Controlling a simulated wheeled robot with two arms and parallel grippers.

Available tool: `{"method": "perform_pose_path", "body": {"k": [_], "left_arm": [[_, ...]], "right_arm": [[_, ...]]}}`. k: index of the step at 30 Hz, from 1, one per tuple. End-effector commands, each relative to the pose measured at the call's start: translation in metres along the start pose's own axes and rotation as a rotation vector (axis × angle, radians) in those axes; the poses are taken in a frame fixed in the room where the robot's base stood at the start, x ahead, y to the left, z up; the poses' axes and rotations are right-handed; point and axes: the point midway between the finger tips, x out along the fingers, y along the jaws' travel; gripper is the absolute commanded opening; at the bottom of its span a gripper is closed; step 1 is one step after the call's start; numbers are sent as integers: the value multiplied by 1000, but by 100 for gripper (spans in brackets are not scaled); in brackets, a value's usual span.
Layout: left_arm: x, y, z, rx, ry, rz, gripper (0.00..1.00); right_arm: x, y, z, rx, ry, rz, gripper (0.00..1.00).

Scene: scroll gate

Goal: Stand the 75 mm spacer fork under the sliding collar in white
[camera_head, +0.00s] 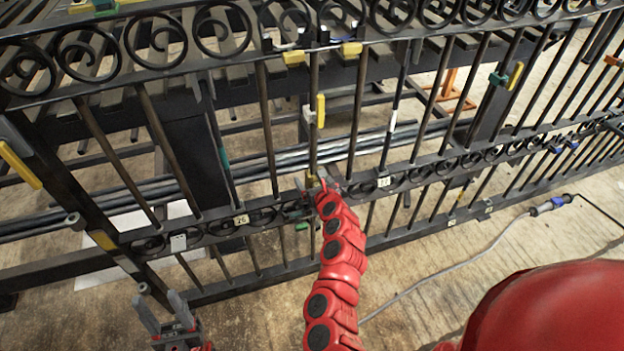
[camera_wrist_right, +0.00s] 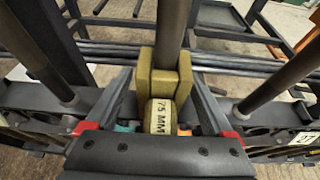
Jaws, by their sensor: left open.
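The olive-yellow spacer fork (camera_wrist_right: 160,116), marked 75 MM, is at a vertical bar (camera_wrist_right: 172,24) in the right wrist view, its two prongs on either side of the bar. My right gripper (camera_wrist_right: 161,82) has one finger on each side of the fork; whether they press on it I cannot tell. In the head view my right gripper (camera_head: 322,184) is at the gate's lower rail and the fork is mostly hidden. Higher on that bar is a white collar (camera_head: 308,115) with a yellow block (camera_head: 320,110) beside it. My left gripper (camera_head: 168,314) is open and empty at the lower left.
The black gate (camera_head: 120,240) has scrolls and several vertical bars. Number tags 26 (camera_head: 241,220) and 27 (camera_head: 384,182) sit on its lower rail. Another white band (camera_head: 392,120) is on a bar to the right. A grey cable (camera_head: 450,264) lies on the floor at the right.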

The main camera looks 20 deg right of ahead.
Motion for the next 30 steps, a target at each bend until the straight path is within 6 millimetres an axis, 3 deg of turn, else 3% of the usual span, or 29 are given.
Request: {"method": "perform_pose_path", "body": {"k": [9, 14, 30], "left_arm": [[0, 0, 0, 0, 0, 0, 50], [4, 0, -1, 0, 0, 0, 50], [28, -1, -5, 0, 0, 0, 50]], "right_arm": [[-2, 0, -1, 0, 2, 0, 87], [-14, 0, 1, 2, 0, -2, 87], [-118, 0, 2, 2, 2, -1, 87]]}}
